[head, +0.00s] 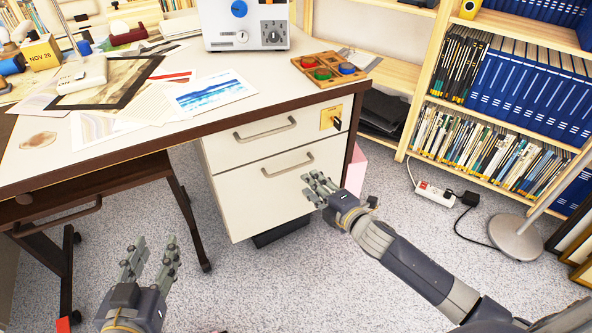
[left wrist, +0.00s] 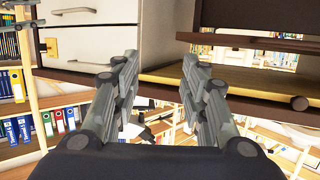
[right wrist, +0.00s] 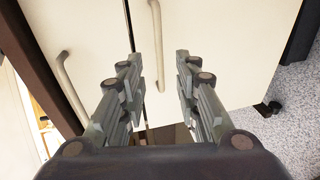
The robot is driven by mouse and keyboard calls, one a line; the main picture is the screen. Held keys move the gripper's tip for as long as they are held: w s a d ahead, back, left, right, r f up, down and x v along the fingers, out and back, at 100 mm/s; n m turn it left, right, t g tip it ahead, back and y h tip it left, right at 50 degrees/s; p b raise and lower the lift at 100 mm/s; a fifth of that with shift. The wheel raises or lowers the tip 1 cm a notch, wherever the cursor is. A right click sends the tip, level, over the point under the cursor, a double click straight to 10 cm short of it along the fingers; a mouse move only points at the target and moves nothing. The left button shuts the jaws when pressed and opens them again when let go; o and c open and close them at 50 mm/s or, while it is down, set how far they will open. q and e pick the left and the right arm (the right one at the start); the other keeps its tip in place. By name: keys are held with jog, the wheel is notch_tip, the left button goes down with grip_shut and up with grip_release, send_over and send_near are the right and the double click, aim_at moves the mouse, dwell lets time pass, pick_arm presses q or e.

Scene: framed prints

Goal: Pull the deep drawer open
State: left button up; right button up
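The deep drawer (head: 278,195) is the lower, taller cream front under the desk, and it looks shut. Its grey bar handle (head: 288,165) runs across near its top edge. My right gripper (head: 318,187) is open and empty, in front of the drawer, right of and a little below the handle. In the right wrist view, the handle (right wrist: 157,45) lies ahead between the open fingers (right wrist: 157,85), apart from them. My left gripper (head: 149,258) is open and empty, low at the left, away from the drawer; its fingers also show apart in the left wrist view (left wrist: 157,75).
A shallower drawer (head: 240,133) with its own handle sits above, with a key in a brass lock (head: 331,118). A dark desk leg (head: 190,215) stands left. A bookcase (head: 480,100), power strip (head: 435,195) and lamp base (head: 516,237) are at right. The carpet in front is clear.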

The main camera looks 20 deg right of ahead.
pick_arm(q)
notch_tip(320, 180, up, 13)
jog(key=d+t+h+b, duration=0.1)
jog(key=t+h+b, duration=0.1)
jog(key=t, duration=0.5)
jog(key=shift+d+h, duration=0.4)
pick_arm(e)
jog(key=x, duration=0.9)
pick_arm(q)
jog(key=shift+s+f, duration=0.1)
pick_arm(e)
jog(key=shift+c, duration=0.6)
grip_shut()
